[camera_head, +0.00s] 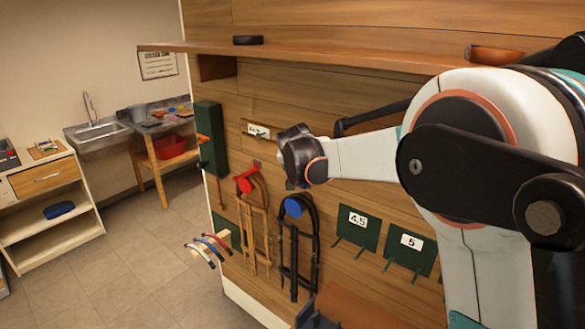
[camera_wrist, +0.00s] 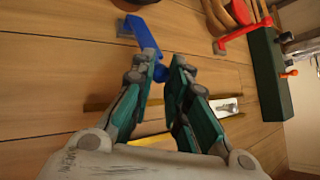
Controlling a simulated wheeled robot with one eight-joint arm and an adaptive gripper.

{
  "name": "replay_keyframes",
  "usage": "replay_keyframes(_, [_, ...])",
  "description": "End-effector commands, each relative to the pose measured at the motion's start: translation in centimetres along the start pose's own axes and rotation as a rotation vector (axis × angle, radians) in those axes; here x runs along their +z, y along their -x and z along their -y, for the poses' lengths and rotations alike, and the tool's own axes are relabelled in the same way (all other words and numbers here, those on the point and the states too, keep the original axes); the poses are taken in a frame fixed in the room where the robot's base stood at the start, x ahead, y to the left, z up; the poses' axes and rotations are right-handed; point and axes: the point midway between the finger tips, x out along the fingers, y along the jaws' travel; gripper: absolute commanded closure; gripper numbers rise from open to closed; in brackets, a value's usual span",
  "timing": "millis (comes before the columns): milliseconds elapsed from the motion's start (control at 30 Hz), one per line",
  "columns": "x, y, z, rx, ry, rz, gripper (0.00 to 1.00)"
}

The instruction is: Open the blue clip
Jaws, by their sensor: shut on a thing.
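The blue clip (camera_wrist: 146,37) is on the wooden wall in the upper middle of the wrist view, with a bent blue arm reaching down to a rounded end between my fingertips. My gripper (camera_wrist: 167,73) is shut on that lower end. In the head view, my gripper (camera_head: 295,158) is at the wall, above a round blue part (camera_head: 293,207) in front of black hanging straps. My gripper's dark body hides much of the contact in the head view.
A red clip (camera_head: 244,184) with brown straps hangs beside the blue part. A dark green box (camera_head: 210,138) is on the wall to the left. A shelf (camera_head: 330,57) runs above my arm. Coloured curved items (camera_head: 208,247) stick out at lower left. Green numbered plates (camera_head: 356,228) hang right.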

Motion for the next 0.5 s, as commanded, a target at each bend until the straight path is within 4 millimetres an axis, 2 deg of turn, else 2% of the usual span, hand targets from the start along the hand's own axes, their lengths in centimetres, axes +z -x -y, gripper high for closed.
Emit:
replay_keyframes(33, [-0.61,-0.05,0.12,-0.005,0.001,-0.011,1.0])
replay_keyframes(367, [-0.79,-0.05,0.05,-0.003,0.001,-0.012,1.0])
replay_keyframes(400, [-0.8,-0.05,0.04,-0.003,0.0,-0.012,0.81])
replay_keyframes(467, [-0.77,-0.04,0.05,-0.003,0.0,-0.011,0.67])
replay_keyframes(500, [-0.72,-0.04,0.04,-0.002,0.0,-0.01,0.64])
